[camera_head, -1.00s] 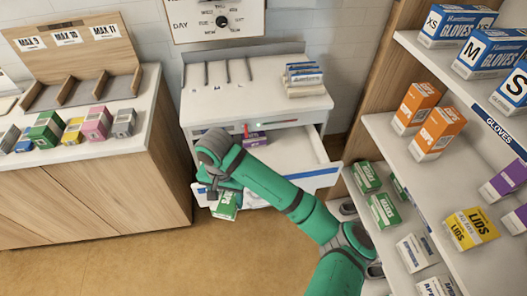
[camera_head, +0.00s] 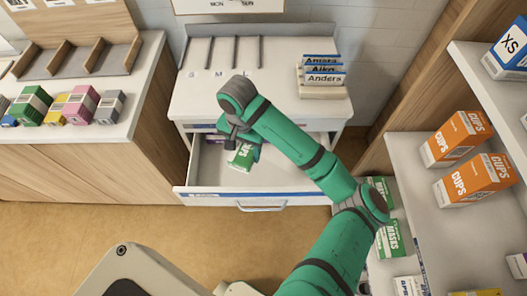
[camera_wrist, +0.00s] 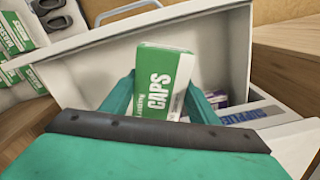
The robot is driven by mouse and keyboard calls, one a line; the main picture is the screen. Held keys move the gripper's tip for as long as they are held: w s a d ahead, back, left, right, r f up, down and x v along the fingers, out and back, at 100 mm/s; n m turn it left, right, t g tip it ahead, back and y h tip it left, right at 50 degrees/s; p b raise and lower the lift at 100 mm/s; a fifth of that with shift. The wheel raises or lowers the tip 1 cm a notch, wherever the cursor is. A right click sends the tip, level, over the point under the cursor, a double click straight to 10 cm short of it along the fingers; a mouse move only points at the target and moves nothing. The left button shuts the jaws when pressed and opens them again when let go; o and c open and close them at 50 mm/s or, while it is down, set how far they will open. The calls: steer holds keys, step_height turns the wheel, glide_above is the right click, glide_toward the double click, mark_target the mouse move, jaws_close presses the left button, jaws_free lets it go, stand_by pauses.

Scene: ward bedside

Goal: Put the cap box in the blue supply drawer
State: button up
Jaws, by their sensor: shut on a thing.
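The cap box (camera_head: 243,155) is green and white with "CAPS" on its side. My gripper (camera_head: 236,148) is shut on it. In the wrist view the cap box (camera_wrist: 160,82) stands between the two green fingers, slightly tilted. The blue supply drawer (camera_head: 222,192) is pulled out, white with a blue strip along its front. My gripper and the box are over the drawer's left part; I cannot tell whether the box touches its floor. The wrist view shows the drawer's white interior (camera_wrist: 85,72) around the box. My arm hides part of the drawer's right side.
A purple box (camera_wrist: 216,98) lies at the drawer's back. The cabinet top (camera_head: 200,105) is above, with a card holder (camera_head: 322,90). A counter with small boxes (camera_head: 75,105) stands left. Shelves with orange cup boxes (camera_head: 462,150) and green mask boxes (camera_head: 388,240) stand right.

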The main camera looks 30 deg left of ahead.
mark_target(248, 179)
step_height(248, 179, down, 18)
steer(key=shift+r, duration=0.1)
stand_by(0.5)
steer(key=o, duration=1.1)
steer(key=shift+o, duration=0.2)
step_height(248, 179, up, 12)
